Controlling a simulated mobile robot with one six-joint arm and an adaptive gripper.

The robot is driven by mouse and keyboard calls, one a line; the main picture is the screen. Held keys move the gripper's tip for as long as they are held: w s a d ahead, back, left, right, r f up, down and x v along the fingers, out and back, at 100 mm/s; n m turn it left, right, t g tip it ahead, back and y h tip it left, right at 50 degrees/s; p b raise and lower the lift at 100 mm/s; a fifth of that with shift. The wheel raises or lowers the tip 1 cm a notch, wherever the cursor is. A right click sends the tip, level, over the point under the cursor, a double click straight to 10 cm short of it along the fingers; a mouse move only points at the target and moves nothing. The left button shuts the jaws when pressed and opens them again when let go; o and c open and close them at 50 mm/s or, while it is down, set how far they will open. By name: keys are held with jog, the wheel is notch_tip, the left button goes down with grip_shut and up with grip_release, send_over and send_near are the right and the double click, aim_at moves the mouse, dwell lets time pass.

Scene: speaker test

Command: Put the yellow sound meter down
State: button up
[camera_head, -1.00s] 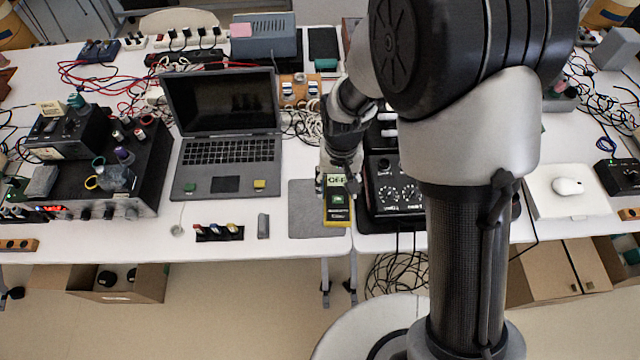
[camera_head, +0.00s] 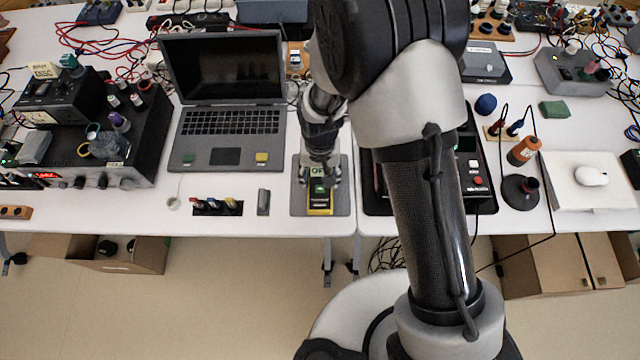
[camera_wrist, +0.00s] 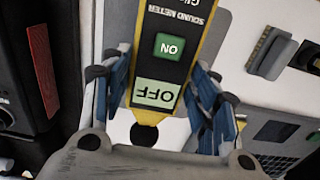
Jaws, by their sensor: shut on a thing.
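The yellow sound meter (camera_head: 320,205) has a dark face with a green ON patch and a pale OFF label. It is over the middle of the grey mat (camera_head: 298,196), near the table's front edge. My gripper (camera_head: 319,178) points down and is shut on the meter's far end. In the wrist view, the fingers of my gripper (camera_wrist: 160,84) lie along both sides of the sound meter (camera_wrist: 182,52), around the OFF label. I cannot tell whether the meter touches the mat or hangs just above it.
An open laptop (camera_head: 225,120) stands left of the mat. A small grey block (camera_head: 263,202) and a dark strip with coloured switches (camera_head: 217,207) lie left of it. A black device (camera_head: 480,185) stands close on the right, partly hidden by my arm.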

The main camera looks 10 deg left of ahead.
aim_at(320, 184)
jog(key=shift+f+b, duration=0.65)
jog(key=shift+f, duration=1.6)
jog(key=shift+f, duration=0.2)
jog(key=o, duration=1.2)
jog(key=shift+r, duration=0.1)
